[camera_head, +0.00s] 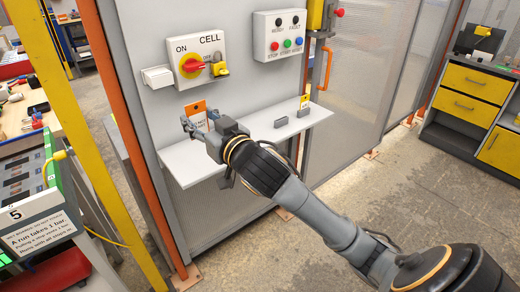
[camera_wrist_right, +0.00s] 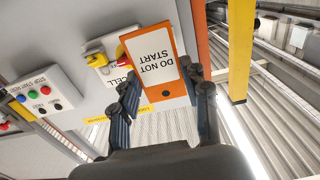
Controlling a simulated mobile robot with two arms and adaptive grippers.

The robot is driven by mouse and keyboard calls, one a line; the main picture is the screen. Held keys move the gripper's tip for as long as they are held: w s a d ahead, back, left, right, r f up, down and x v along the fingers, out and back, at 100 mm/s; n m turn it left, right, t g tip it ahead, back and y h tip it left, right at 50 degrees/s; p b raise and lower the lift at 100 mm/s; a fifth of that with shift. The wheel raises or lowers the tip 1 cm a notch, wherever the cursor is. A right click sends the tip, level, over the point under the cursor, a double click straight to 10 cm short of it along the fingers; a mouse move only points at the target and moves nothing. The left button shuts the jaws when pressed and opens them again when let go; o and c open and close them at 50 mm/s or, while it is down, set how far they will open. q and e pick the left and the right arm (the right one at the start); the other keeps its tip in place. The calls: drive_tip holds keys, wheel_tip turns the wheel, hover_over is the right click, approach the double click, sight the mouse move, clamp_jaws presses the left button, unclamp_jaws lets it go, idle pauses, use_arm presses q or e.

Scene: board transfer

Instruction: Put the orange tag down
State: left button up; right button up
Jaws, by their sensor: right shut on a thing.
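The orange tag (camera_head: 195,112) has a white label; in the right wrist view (camera_wrist_right: 155,62) the label reads "DO NOT START" upside down. My right gripper (camera_head: 197,127) is shut on the tag, with its fingers (camera_wrist_right: 163,98) on either side of the tag's hole end. The tag is above the left part of a white shelf (camera_head: 181,167), close to the grey cabinet panel. My gripper hides part of the tag and shelf in the head view. My left gripper is not in view.
Small grey holders (camera_head: 281,122) stand on the shelf's right part, and a yellow tag (camera_head: 304,101) is there too. Above are the CELL switch box (camera_head: 199,49) with a red knob and yellow padlock (camera_head: 220,69), and a button box (camera_head: 280,35). An orange post (camera_head: 150,190) stands left.

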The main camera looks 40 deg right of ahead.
drive_tip(key=w+d+f, duration=0.1)
drive_tip(key=w+f, duration=0.2)
drive_tip(key=f, duration=0.1)
drive_tip(key=w+d+f, duration=0.1)
drive_tip(key=w+f, duration=0.3)
drive_tip(key=w+d+f+b, duration=0.1)
drive_tip(key=w+f, duration=0.3)
drive_tip(key=f, duration=0.1)
drive_tip(key=shift+d, duration=0.3)
drive_tip(key=shift+w+d+f, duration=0.1)
drive_tip(key=shift+w+f, duration=0.1)
drive_tip(key=shift+f, duration=0.05)
wheel_tip(320, 180, down, 2)
drive_tip(key=shift+w+f, duration=0.15)
drive_tip(key=shift+f, duration=0.65)
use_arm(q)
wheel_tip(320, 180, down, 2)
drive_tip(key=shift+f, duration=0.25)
